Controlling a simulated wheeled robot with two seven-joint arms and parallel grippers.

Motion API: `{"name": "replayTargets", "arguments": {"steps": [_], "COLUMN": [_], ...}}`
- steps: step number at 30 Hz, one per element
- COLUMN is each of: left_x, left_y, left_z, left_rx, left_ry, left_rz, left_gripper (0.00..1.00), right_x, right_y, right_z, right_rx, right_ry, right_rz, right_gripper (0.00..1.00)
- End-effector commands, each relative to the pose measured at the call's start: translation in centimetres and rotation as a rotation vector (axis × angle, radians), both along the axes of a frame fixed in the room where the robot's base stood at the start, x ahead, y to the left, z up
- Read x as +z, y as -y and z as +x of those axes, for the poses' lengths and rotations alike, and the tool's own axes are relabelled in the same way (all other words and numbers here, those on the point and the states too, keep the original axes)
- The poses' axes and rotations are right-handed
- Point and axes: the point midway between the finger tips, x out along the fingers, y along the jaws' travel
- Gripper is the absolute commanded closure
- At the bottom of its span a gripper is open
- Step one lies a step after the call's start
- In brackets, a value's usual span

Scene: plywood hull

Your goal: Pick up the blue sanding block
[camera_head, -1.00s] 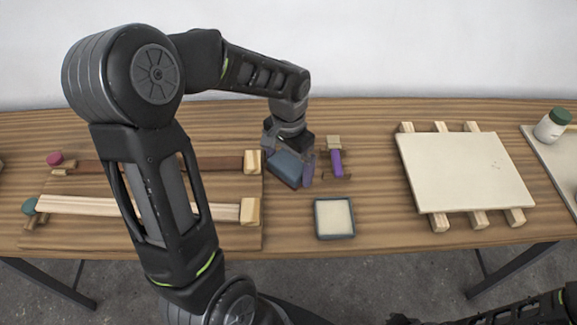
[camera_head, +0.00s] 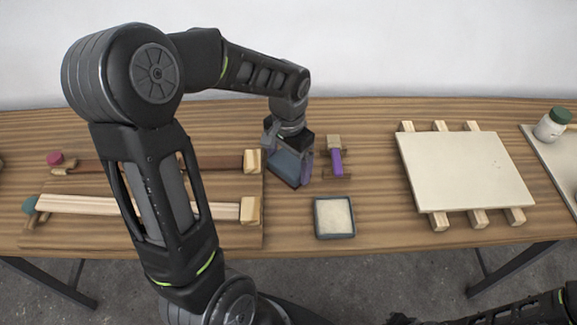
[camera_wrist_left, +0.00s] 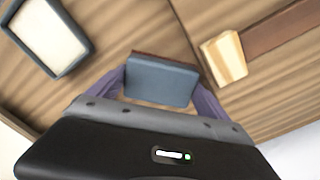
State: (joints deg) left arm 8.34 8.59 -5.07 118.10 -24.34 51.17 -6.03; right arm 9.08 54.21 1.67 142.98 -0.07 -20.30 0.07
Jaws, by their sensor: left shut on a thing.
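The blue sanding block (camera_head: 288,168) is between the fingers of my left gripper (camera_head: 290,176), near the middle of the table. In the left wrist view the block (camera_wrist_left: 161,80) shows its blue face with a thin brown-red edge. The purple-grey fingers of the left gripper (camera_wrist_left: 160,90) stand on its two sides, shut on it. I cannot tell whether the block is clear of the table. Of my right arm, only a dark part shows at the bottom right of the head view; its gripper is not clearly seen.
A grey-rimmed square tray (camera_head: 317,222) lies to the front right of the block. A purple-handled tool (camera_head: 337,162) lies close to its right. Wooden bars with end blocks (camera_head: 250,210) lie on the left. A pale panel (camera_head: 465,172) rests on sticks at right, near a green-lidded jar (camera_head: 550,127).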

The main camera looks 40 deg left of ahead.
Motion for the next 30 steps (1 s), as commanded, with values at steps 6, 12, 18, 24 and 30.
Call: {"name": "replayTargets", "arguments": {"steps": [6, 12, 18, 24, 30], "left_x": [0.0, 0.0, 1.0, 4.4, 8.2], "left_y": [0.0, 0.0, 0.0, 0.0, 0.0], "left_z": [0.0, 0.0, 0.1, 0.2, 0.1], "left_rx": [0.0, 0.0, 0.001, 0.0, 0.0], "left_ry": [0.0, 0.001, 0.004, 0.007, 0.005], "left_rz": [0.0, 0.0, 0.0, 0.002, 0.0], "left_gripper": [0.57, 0.66, 0.66, 0.66, 0.66], "right_x": [0.0, 0.0, -0.1, -0.3, -0.5], "right_y": [0.0, 0.0, 0.0, 0.0, 0.0], "right_z": [0.0, 0.0, 0.0, 0.0, 0.0], "right_rx": [0.0, 0.0, 0.0, 0.0, 0.0], "right_ry": [0.0, 0.0, 0.0, 0.0, 0.0], "right_rz": [0.0, 0.0, 0.0, 0.0, 0.0], "right_gripper": [1.0, 1.0, 1.0, 1.0, 1.0]}}
